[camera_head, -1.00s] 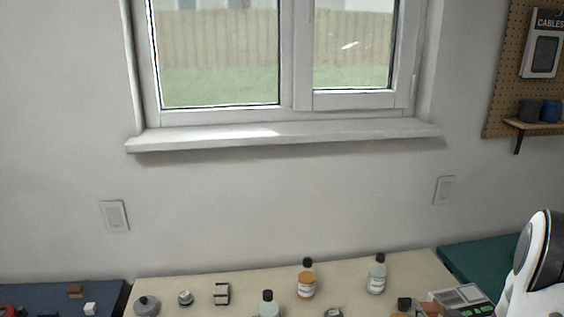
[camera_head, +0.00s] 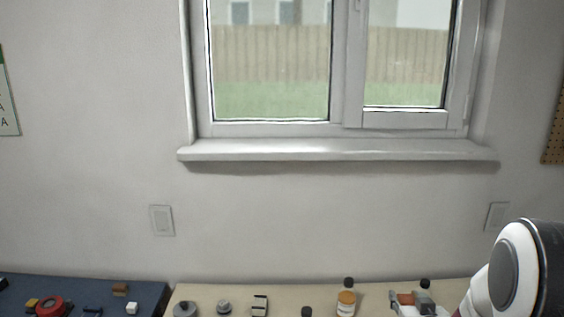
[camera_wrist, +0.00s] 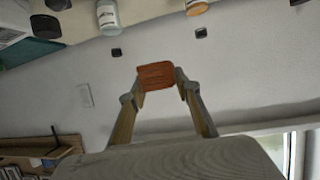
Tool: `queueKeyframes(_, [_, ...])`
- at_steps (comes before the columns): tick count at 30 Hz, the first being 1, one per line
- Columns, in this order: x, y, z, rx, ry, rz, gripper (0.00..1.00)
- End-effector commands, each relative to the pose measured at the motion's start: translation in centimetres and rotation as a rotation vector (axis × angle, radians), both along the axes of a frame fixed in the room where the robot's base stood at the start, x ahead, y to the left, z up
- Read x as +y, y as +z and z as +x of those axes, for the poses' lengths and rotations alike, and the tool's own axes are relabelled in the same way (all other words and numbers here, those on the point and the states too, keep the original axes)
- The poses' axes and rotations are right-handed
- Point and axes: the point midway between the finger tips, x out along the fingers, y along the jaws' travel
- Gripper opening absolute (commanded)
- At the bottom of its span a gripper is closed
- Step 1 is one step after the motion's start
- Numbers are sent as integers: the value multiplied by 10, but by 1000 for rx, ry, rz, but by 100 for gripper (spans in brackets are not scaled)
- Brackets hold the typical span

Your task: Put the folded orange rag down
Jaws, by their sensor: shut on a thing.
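The folded orange rag (camera_wrist: 156,76) is a small reddish-orange block in the upper middle of the wrist view. My gripper (camera_wrist: 158,82) is shut on it, with a finger along its left and right sides. The rag is held in the air and the wall shows behind it. I cannot tell its height above any surface.
A pale worktop (camera_head: 200,293) with bottles, including an orange one (camera_head: 346,303), runs along the bottom of the head view. A blue surface (camera_head: 60,283) with small parts lies left of it. A window sill (camera_head: 340,151) juts from the wall above.

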Motion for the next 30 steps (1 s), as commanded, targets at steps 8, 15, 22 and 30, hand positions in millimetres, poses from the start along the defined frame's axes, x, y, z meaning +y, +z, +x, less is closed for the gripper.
queueKeyframes(8, [60, 19, 11, -3, 47, 0, 18])
queueKeyframes(15, [107, 32, 14, -2, 81, 0, 18])
queueKeyframes(22, [134, 39, 13, -1, 102, 0, 18])
queueKeyframes(30, [140, 40, 13, 0, 106, 0, 18])
